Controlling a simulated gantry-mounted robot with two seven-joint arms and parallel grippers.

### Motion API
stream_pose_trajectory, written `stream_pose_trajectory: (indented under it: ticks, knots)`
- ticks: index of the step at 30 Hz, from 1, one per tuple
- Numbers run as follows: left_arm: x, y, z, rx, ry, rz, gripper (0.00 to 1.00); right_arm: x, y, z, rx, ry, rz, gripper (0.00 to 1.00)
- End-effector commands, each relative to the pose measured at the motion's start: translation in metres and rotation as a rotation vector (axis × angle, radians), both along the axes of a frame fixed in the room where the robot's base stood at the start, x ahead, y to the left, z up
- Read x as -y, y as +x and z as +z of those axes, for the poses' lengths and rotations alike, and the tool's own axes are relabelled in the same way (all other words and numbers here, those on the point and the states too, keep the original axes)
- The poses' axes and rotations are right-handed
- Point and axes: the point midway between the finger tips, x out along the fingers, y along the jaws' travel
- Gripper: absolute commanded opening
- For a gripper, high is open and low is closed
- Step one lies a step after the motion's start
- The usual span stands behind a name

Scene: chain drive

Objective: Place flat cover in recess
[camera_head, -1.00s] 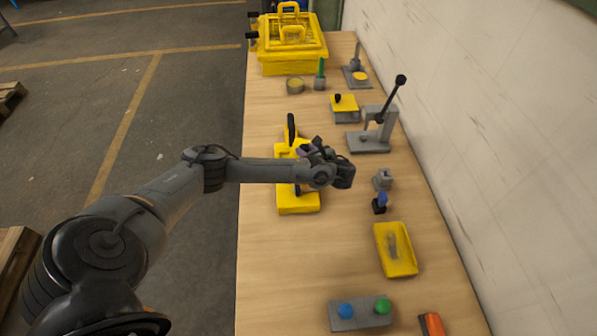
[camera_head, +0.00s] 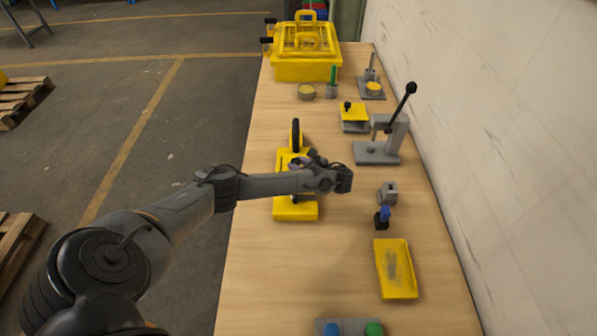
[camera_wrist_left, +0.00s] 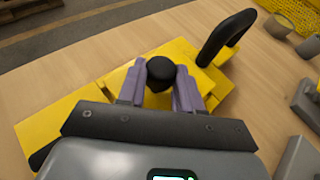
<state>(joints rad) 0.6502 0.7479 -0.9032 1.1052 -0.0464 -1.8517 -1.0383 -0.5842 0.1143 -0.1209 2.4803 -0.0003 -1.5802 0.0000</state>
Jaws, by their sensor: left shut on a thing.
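My left gripper (camera_wrist_left: 160,78) is shut on a black knob (camera_wrist_left: 160,69) in the left wrist view. Yellow surface shows directly beneath the knob; the flat cover and the yellow body merge in colour, so I cannot tell whether the cover sits in the recess or just above it. The yellow body (camera_head: 296,210) lies on the bench in the head view, partly hidden by my left arm. A black upright ring-like part (camera_wrist_left: 226,38) stands at its far end. My left gripper (camera_head: 299,165) is over the middle of this body. My right gripper is not in view.
A grey lever press (camera_head: 378,152), a grey block with a yellow knobbed plate (camera_head: 353,112) and a yellow tray (camera_head: 396,270) stand to the right. A yellow crate (camera_head: 307,65) is at the far end. Bare wood (camera_head: 265,265) lies nearer the camera.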

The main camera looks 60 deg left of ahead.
Motion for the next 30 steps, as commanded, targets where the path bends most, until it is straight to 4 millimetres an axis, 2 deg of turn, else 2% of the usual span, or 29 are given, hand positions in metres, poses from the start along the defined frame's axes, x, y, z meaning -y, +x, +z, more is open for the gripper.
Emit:
stream_pose_trajectory:
  ticks: [7, 19, 20, 21, 30]
  knots:
    - [0.000, 0.000, -0.030, -0.001, -0.001, 0.000, 0.00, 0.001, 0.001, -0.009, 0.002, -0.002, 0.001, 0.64]
    - [0.000, 0.000, -0.034, 0.000, 0.000, -0.001, 0.00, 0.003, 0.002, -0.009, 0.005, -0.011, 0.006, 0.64]
    - [0.000, 0.000, -0.034, 0.001, -0.001, -0.001, 0.39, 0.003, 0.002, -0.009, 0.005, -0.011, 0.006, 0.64]
    - [0.000, 0.000, -0.034, -0.001, 0.000, -0.001, 0.45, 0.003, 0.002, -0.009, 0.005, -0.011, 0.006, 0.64]
    - [0.000, 0.000, -0.033, -0.001, 0.000, -0.001, 0.45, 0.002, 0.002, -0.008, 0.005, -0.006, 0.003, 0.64]
